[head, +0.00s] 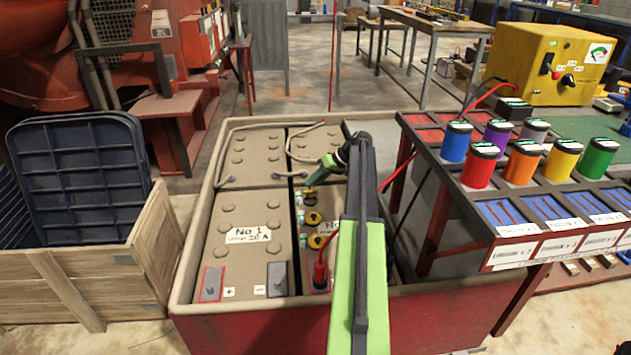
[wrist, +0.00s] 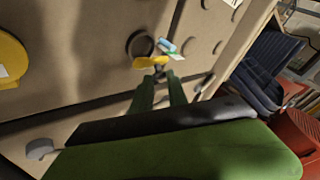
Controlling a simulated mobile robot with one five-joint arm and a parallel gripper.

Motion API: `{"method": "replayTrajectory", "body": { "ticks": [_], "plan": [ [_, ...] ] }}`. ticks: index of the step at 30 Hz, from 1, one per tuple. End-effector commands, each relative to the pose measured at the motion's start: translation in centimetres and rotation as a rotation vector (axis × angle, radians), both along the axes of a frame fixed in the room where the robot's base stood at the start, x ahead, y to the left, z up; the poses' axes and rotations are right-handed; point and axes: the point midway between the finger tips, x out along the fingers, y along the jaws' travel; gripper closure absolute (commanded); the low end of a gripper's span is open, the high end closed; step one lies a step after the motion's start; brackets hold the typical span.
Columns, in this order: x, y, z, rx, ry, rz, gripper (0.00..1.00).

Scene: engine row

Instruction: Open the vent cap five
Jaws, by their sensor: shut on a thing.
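My gripper (head: 329,165) reaches over the far part of the No 2 battery (head: 338,198), and my arm hides much of that battery. In the wrist view my gripper (wrist: 163,80) is shut on a yellow vent cap (wrist: 150,63) with a small blue and white tag beside it. A dark round opening (wrist: 140,43) shows right beside this cap. I cannot read a number on the cap, nor tell how far it is lifted. Other yellow vent caps (head: 316,241) sit nearer on the same battery, with small tags next to them.
The No 1 battery (head: 241,235) lies left in the red tub (head: 270,325). A red cable clamp (head: 320,275) stands at the near end. A rack with coloured jars (head: 483,165) is close on the right. A wooden crate (head: 150,245) stands left.

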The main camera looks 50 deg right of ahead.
Motion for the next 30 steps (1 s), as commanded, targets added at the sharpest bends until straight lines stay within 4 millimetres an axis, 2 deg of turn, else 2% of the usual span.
{"method": "replayTrajectory", "body": {
  "ticks": [7,8,12,23,30],
  "plan": [
    [0.0,-0.1,0.0,-0.002,0.001,-0.001,1.0],
    [0.0,-0.1,0.0,-0.002,0.001,-0.001,0.8],
    [0.0,0.0,0.0,-0.002,-0.001,-0.001,0.61],
    [-0.2,-0.1,0.4,-0.001,-0.001,0.0,0.61],
    [-2.1,-1.5,3.6,-0.001,-0.001,-0.001,0.61]
  ]
}}
